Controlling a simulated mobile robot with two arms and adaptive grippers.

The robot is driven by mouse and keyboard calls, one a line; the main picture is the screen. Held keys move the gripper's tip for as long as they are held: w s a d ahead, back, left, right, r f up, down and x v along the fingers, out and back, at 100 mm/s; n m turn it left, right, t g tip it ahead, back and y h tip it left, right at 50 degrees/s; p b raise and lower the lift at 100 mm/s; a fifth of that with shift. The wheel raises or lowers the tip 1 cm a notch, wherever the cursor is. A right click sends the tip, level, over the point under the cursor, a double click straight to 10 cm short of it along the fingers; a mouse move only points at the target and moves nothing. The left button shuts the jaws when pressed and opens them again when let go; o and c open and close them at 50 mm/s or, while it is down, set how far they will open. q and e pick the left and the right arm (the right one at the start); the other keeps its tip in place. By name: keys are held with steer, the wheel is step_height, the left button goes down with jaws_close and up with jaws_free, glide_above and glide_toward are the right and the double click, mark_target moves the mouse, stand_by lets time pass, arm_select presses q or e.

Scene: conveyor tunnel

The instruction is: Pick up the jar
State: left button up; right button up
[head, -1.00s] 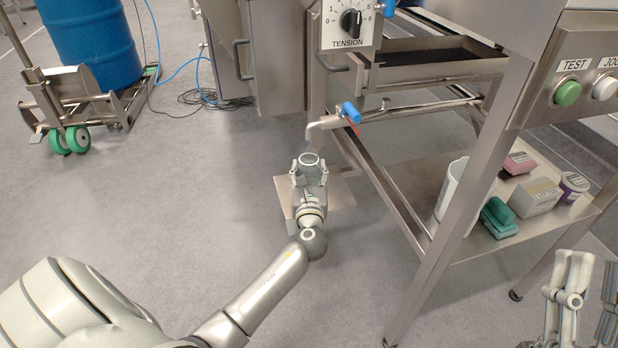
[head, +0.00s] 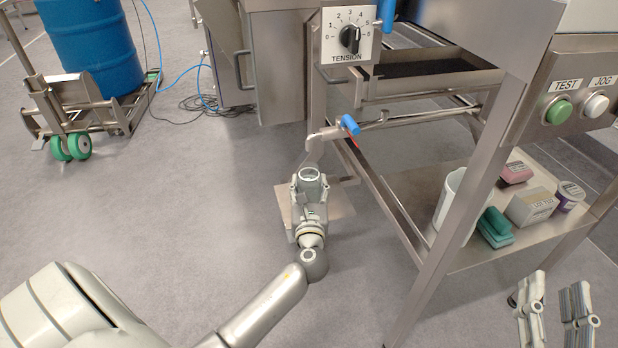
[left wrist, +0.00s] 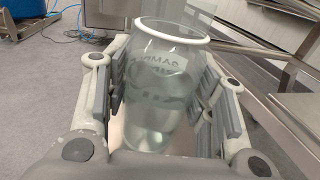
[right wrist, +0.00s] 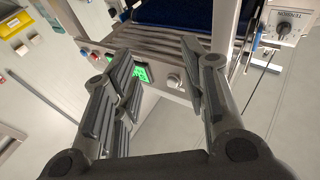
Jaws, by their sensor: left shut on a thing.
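The jar is clear glass with a pale rim and lettering on its side; it fills the middle of the left wrist view (left wrist: 158,85). In the head view its round rim (head: 310,174) shows from above. My left gripper (head: 310,184) is shut on the jar, with a finger pad on each side of it. The jar looks upright, just below a drain spout. I cannot tell whether its base touches the plate beneath. My right gripper (head: 551,292) is open and empty at the lower right, also seen in the right wrist view (right wrist: 160,82).
The spout's blue-handled valve (head: 347,126) is close above the jar. A small metal plate (head: 343,203) lies below. The machine's lower shelf (head: 478,247) holds a white container (head: 447,200), sponges, a box and a tub. A blue drum (head: 95,45) stands far left.

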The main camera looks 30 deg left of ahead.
arm_select(q)
steer(key=p+v, duration=0.2)
steer(key=v, duration=1.2)
steer(key=shift+s, duration=0.25)
arm_select(e)
step_height(320, 180, down, 10)
steer(key=s+d+g+h, duration=0.1)
steer(key=g+h, duration=0.1)
steer(key=g, duration=0.4)
steer(key=shift+s+d+f, duration=0.15)
steer(key=shift+d, duration=0.25)
arm_select(q)
steer(key=shift+d+r, duration=0.1)
steer(key=shift+d, duration=0.05)
